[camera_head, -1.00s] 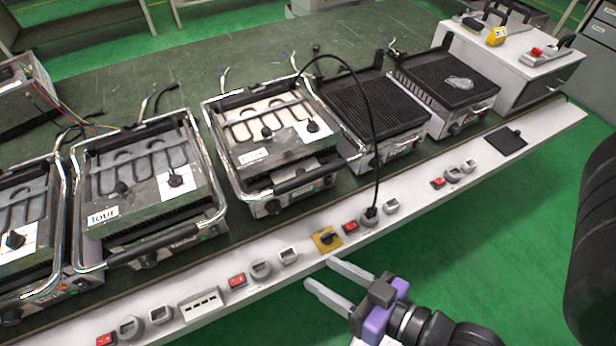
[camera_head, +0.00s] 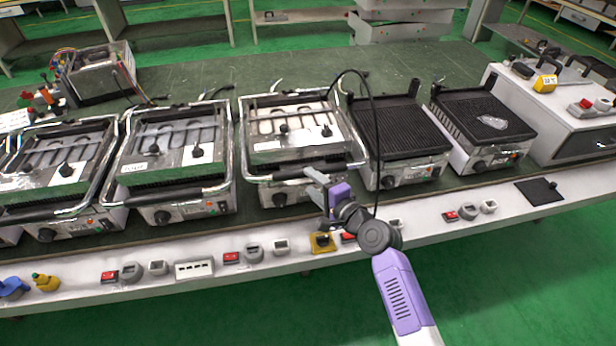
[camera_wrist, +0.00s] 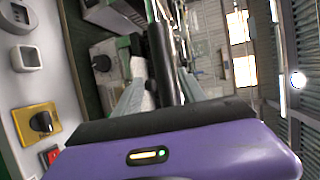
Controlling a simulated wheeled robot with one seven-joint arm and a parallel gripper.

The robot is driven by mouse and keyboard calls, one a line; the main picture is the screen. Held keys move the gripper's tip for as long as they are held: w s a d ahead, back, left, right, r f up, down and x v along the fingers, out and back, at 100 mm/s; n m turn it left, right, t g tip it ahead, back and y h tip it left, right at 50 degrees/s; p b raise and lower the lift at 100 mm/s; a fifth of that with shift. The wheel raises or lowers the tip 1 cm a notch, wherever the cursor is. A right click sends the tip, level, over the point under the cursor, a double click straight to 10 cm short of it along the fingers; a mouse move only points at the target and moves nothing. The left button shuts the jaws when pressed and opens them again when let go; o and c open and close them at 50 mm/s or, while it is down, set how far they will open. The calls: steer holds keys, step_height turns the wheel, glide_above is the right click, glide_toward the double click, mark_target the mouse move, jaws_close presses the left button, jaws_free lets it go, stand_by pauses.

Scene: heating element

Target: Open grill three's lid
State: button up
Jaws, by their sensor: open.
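The third grill (camera_head: 293,190) is the middle one in the head view. Its lid (camera_head: 290,150) is down, with a chrome frame around it and a black handle (camera_head: 312,170) across the front. My gripper (camera_head: 313,181) is at the front right of this handle, open. In the wrist view the black handle (camera_wrist: 161,55) shows between the two grey fingers of my gripper (camera_wrist: 160,92), one on each side. I cannot tell whether either finger touches it. The gripper hides part of the grill's front.
A closed grill labelled four (camera_head: 180,160) stands close on the left. A ribbed open grill (camera_head: 400,130) stands on the right. A black cable (camera_head: 374,110) arches down beside my wrist. Switches and a yellow knob plate (camera_head: 321,243) line the white front ledge (camera_head: 210,285).

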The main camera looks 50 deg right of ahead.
steer(key=x, duration=0.8)
steer(key=shift+d+r+p, duration=0.25)
steer(key=shift+d+p, duration=0.05)
steer(key=shift+c, duration=0.4)
jaws_close()
stand_by(0.9)
